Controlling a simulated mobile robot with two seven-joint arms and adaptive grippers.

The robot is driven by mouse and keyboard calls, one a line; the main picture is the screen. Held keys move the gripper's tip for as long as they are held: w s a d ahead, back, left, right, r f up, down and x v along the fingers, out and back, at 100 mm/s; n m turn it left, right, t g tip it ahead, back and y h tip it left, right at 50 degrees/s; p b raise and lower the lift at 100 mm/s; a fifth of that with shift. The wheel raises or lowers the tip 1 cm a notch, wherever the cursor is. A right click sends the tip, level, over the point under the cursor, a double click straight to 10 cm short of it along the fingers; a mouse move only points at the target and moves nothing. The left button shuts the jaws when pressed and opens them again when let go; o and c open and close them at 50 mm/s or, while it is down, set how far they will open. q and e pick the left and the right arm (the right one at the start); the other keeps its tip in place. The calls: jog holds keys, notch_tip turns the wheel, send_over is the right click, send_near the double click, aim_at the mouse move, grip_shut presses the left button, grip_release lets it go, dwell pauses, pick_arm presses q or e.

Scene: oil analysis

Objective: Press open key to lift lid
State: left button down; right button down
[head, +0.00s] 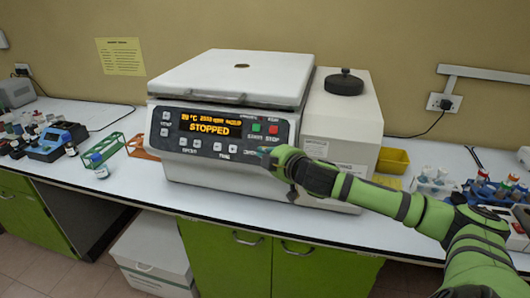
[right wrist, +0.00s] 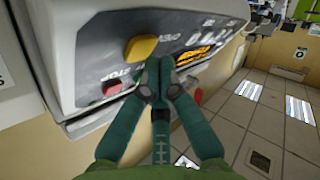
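A white centrifuge (head: 222,174) stands on the bench with its flat white lid (head: 235,78) down. Its dark front panel has a display (head: 211,128) reading "STOPPED", a green key (head: 256,127) and a red key (head: 273,130). My right gripper (head: 268,153) is at the panel's lower right, below these keys, and hides part of it. In the right wrist view, its green fingers (right wrist: 160,68) are together and empty, close to the panel. A yellow key (right wrist: 141,47) shows beside the fingertips, and the red key (right wrist: 112,88) also shows. I cannot tell whether the fingertips touch the panel. My left gripper is out of view.
A black knob (head: 344,83) sits on the white housing right of the lid. A yellow bin (head: 392,160) and bottle racks stand at the right. Green and orange racks (head: 140,146) and small bottles are at the left. The bench front is mostly clear.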

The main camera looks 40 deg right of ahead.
jog(key=shift+w+d+f, duration=0.3)
jog(key=shift+d, duration=0.05)
dwell(0.8)
dwell(0.4)
jog(key=shift+s+a+r+p, duration=0.4)
jog(key=shift+a+p, duration=0.05)
jog(key=shift+a, duration=0.05)
jog(key=shift+r, duration=0.1)
jog(key=s+a+r+p, duration=0.2)
jog(key=a, duration=0.1)
jog(key=shift+s+a+r, duration=0.1)
jog(key=shift+s+r, duration=0.2)
jog(key=shift+s, duration=0.05)
dwell(0.6)
